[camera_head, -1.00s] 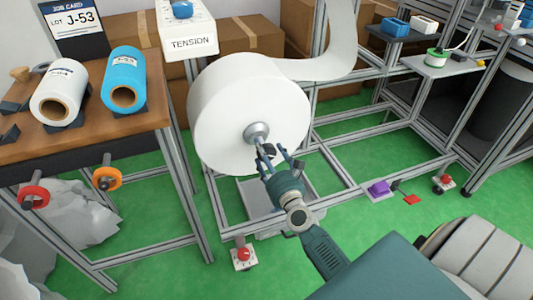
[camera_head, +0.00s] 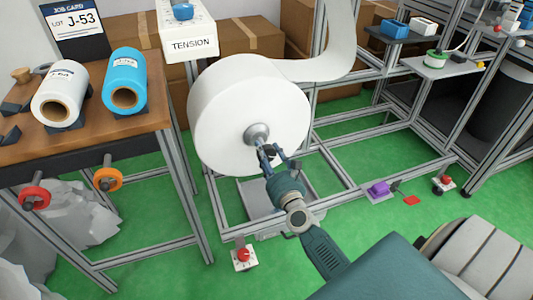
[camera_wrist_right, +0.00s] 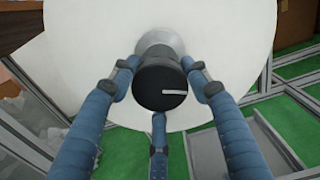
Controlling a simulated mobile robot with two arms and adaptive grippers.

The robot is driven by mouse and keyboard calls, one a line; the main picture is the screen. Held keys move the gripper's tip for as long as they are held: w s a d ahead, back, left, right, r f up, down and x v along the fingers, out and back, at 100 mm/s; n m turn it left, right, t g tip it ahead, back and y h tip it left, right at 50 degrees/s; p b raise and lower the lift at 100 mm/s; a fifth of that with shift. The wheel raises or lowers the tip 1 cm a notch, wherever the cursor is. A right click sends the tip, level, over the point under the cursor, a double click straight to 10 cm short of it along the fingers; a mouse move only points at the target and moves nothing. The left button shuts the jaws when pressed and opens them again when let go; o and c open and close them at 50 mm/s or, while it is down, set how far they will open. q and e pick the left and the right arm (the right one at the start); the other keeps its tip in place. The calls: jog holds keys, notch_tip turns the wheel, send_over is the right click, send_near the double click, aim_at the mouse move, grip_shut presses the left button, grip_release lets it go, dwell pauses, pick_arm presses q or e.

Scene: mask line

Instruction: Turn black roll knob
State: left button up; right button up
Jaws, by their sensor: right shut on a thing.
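The black roll knob (camera_wrist_right: 160,84) sits at the centre of the big white roll (camera_head: 240,105), on a grey metal hub (camera_head: 257,134). In the right wrist view it is round and black, with a white pointer line running to the right. My right gripper (camera_head: 271,157) is at the hub, its fingers around the knob. In the right wrist view two fingers press on its left and right sides and one finger is below it. In the head view the fingers mostly hide the knob. My left gripper is not in view.
A white tension box (camera_head: 192,45) with a blue knob stands behind the roll. A wooden table (camera_head: 85,113) with a white and a blue roll is at left. Metal frame bars surround the roll.

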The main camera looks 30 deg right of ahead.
jog(key=n, duration=0.2)
jog(key=n+p, duration=0.1)
jog(key=n, duration=0.1)
jog(key=shift+s+f, duration=0.1)
jog(key=shift+f, duration=0.25)
jog(key=n+p, duration=0.1)
jog(key=n, duration=0.2)
jog(key=shift+n, duration=0.4)
jog(key=n+p, duration=0.1)
jog(key=n, duration=0.2)
jog(key=n+p, duration=0.1)
jog(key=n, duration=0.2)
jog(key=shift+d+r, duration=0.15)
jog(key=shift+d, duration=0.05)
jog(key=n+p, duration=0.3)
jog(key=n, duration=0.3)
jog(key=shift+d+r+n, duration=0.1)
jog(key=shift+r+n, duration=0.05)
jog(key=shift+n, duration=0.25)
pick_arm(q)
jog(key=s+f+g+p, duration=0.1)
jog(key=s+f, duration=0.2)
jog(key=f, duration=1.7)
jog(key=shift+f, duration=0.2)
pick_arm(e)
jog(key=shift+n, duration=0.9)
jog(key=shift+r, duration=0.1)
jog(key=o, duration=1.2)
jog(key=shift+d, duration=0.1)
